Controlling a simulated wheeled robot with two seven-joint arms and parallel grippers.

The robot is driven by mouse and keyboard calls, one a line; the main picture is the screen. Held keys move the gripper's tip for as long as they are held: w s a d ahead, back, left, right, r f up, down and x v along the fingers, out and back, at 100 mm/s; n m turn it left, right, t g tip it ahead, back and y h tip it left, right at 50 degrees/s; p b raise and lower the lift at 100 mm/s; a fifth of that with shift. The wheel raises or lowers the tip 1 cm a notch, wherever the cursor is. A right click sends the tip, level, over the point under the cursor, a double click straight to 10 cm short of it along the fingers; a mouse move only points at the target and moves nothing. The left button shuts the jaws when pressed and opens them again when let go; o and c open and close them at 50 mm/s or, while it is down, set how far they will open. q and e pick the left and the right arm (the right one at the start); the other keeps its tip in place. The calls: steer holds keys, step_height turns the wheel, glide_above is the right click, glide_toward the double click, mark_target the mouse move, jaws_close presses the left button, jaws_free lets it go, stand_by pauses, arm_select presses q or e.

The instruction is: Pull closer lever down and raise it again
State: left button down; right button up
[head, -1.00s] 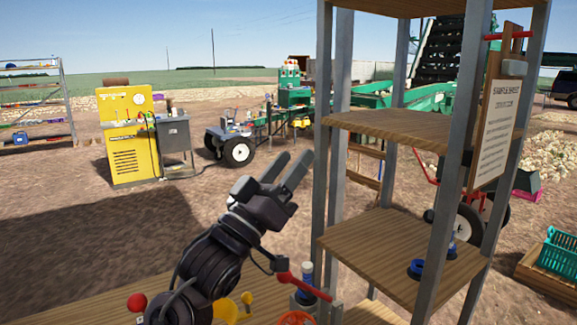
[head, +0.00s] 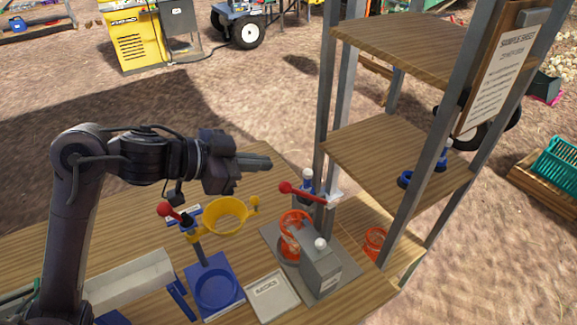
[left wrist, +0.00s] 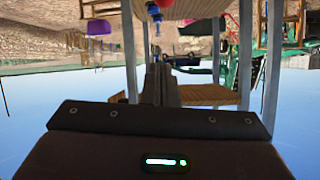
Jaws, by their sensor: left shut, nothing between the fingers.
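Two levers with red ball knobs stand on the wooden table. One red-knobbed lever (head: 168,210) tops the blue stand with the yellow ring, below and left of my left gripper. The other red lever (head: 304,192) belongs to the grey press (head: 322,268); its knob points left and its arm slopes slightly down to the right. My left gripper (head: 268,162) is shut and empty in the air, above and just left of that lever's knob, pointing right. Its shut fingers (left wrist: 158,84) also show in the left wrist view. My right gripper is out of view.
A tall wooden-shelved metal rack (head: 390,150) stands right of the press, close to the gripper's tips. The yellow ring (head: 228,215), blue stand base (head: 217,286) and a small scale (head: 272,297) occupy the table (head: 120,240). An orange ring-shaped part (head: 294,225) sits by the press.

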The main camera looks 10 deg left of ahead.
mark_target(285, 185)
arm_select(q)
steer(key=w+d+f, duration=0.1)
steer(key=f, duration=0.1)
steer(key=w+d+f+p, duration=0.1)
steer(key=w+d+f, duration=0.1)
steer(key=w+d+f+p, duration=0.1)
steer(key=f, duration=0.1)
steer(key=shift+w+d+f, duration=0.2)
steer(key=shift+d+f, duration=0.05)
steer(key=shift+f, duration=0.15)
steer(key=shift+s+a+f, duration=0.15)
steer(key=shift+a+f, duration=0.05)
steer(key=shift+a, duration=0.05)
steer(key=shift+f, duration=0.1)
